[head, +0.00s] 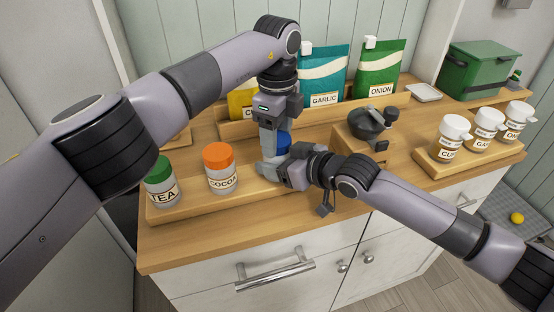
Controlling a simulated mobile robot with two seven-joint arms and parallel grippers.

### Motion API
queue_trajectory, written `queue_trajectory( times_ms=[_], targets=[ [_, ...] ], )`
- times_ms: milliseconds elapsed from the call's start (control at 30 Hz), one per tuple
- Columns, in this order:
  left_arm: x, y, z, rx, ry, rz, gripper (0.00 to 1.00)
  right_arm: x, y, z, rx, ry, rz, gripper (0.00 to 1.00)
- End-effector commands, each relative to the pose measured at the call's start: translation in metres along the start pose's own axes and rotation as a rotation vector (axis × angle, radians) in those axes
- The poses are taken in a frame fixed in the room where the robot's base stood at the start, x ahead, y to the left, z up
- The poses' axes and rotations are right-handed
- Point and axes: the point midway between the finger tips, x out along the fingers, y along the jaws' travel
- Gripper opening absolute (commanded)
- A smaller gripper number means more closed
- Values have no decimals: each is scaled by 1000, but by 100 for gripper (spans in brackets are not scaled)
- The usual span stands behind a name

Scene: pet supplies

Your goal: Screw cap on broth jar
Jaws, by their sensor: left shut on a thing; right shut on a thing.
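A blue cap (284,144) shows at the middle of the wooden tray, partly hidden by my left gripper. My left gripper (275,149) points straight down from above and is shut on the blue cap. My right gripper (271,165) reaches in from the right, low over the tray, and is shut on the jar below the cap. The jar's body and label are hidden behind the grippers, and I cannot tell how the cap sits on its rim.
On the same tray (187,210) stand a green-capped TEA jar (162,190) and an orange-capped COCOA jar (220,177). Labelled bags (324,85) stand behind. A dark bowl-shaped device (366,122) is right of the grippers. White-capped jars (449,143) stand on a right-hand tray.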

Motion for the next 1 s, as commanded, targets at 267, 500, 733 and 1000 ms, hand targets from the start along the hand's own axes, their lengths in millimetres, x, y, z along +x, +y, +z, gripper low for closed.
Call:
queue_trajectory(
  times_ms=[267, 500, 733, 1000],
  targets=[
    [-1, 0, 0, 218, -1, -1, 22, 0, 0, 1, 0, -3, 0, 0],
    [0, 0, 0, 597, -1, 0, 22, 0, 0, 1, 0, -3, 0, 0],
    [0, 0, 0, 822, 0, 0, 22, 0, 0, 1, 0, -3, 0, 0],
    [0, 0, 0, 852, 1, 0, 22, 0, 0, 1, 0, -3, 0, 0]
  ],
)
